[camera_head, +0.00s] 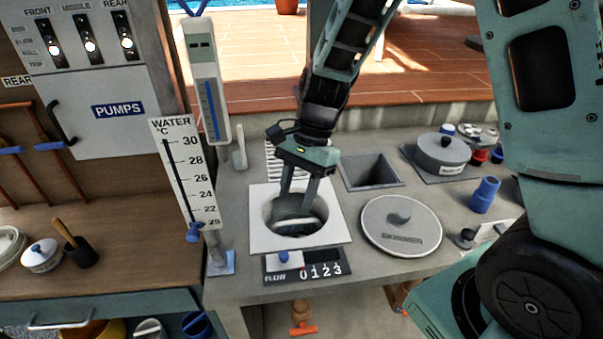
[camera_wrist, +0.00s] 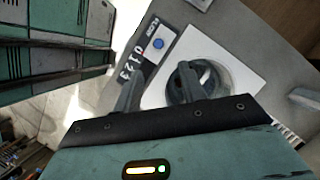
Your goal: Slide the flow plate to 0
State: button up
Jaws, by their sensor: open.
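The flow plate (camera_head: 293,262) is a small pale plate with a blue knob on the dark FLOW strip (camera_head: 325,279), in front of the white-framed round opening. The plate also shows in the wrist view (camera_wrist: 161,33). My gripper (camera_head: 298,203) is open, its fingers pointing down over the round opening, behind the plate and apart from it. In the wrist view my gripper (camera_wrist: 158,90) has its two fingers spread, one near the digits and one over the opening.
The round opening (camera_head: 260,232) holds a grey basket-like part. A round SKIMMER lid (camera_head: 400,240) lies to the right, with a square recess (camera_head: 370,172) behind it. A WATER thermometer board (camera_head: 187,175) stands at left. The counter's front edge is close to the FLOW strip.

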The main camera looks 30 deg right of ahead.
jog(key=shift+v, duration=2)
jog(key=s+a+r+n+t+h, duration=0.1)
jog(key=s+a+n, duration=0.3)
jog(key=s+n, duration=0.5)
jog(key=s+a+r+n+t+h, duration=0.1)
jog(key=s+a+n, duration=0.3)
jog(key=s+n, duration=0.6)
jog(key=shift+r+n+h, duration=0.7)
jog(key=shift+r, duration=0.15)
jog(key=shift+s, duration=0.1)
jog(key=shift+c, duration=0.5)
